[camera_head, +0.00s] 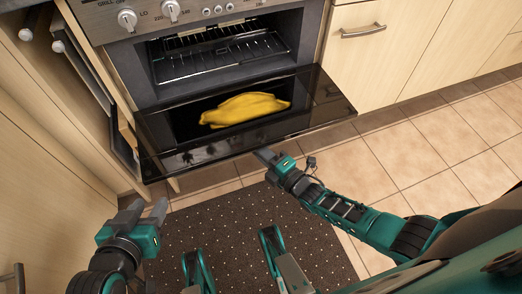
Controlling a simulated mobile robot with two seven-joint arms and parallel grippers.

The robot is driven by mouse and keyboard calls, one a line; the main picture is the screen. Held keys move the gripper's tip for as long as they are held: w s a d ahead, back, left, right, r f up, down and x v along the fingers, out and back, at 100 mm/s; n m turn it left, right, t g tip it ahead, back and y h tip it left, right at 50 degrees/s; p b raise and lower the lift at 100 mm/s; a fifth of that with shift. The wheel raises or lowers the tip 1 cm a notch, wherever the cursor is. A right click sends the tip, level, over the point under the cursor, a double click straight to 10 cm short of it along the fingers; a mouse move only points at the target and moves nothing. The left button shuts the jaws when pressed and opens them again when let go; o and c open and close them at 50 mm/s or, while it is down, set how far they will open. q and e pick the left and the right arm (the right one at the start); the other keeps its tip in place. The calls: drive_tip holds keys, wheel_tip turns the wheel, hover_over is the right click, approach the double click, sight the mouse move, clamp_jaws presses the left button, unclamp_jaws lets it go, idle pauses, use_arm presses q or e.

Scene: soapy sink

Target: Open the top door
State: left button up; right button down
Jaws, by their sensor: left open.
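The oven's top door (318,92) is hinged down and lies open, roughly level, with its dark glass inner face up. The oven cavity (220,52) behind it shows wire racks. A yellow cloth-like thing (245,108) lies on the middle of the door. My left gripper (145,211) is open and empty, low and left in front of the door, apart from it. My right gripper (266,157) is just in front of the door's front edge, right of its middle. Its fingers are seen edge-on, so I cannot tell if they are apart.
A control panel with knobs (170,10) is above the oven. Wooden cabinets with a handle (363,31) stand to the right, and more cabinets (45,165) stand close on the left. A dark dotted mat (225,225) lies on the tiled floor (440,140), which is clear at right.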

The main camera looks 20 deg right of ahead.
sight(262, 146)
use_arm(q)
drive_tip(key=shift+r, duration=0.15)
use_arm(e)
drive_tip(key=shift+r, duration=0.1)
wheel_tip(262, 146, up, 3)
drive_tip(key=g+p, duration=0.1)
drive_tip(key=p, duration=0.4)
drive_tip(key=shift+s, duration=0.15)
drive_tip(key=shift+r+m+g+p, duration=0.3)
drive_tip(key=shift+r+p, duration=0.05)
drive_tip(key=shift+p, duration=0.5)
use_arm(q)
drive_tip(key=a+r, duration=0.1)
drive_tip(key=s+a+r, duration=0.1)
drive_tip(key=shift+r+y, duration=0.4)
use_arm(e)
drive_tip(key=c, duration=1.2)
unclamp_jaws()
drive_tip(key=shift+s+f, duration=0.1)
drive_tip(key=shift+o, duration=0.2)
use_arm(q)
drive_tip(key=shift+d, duration=0.1)
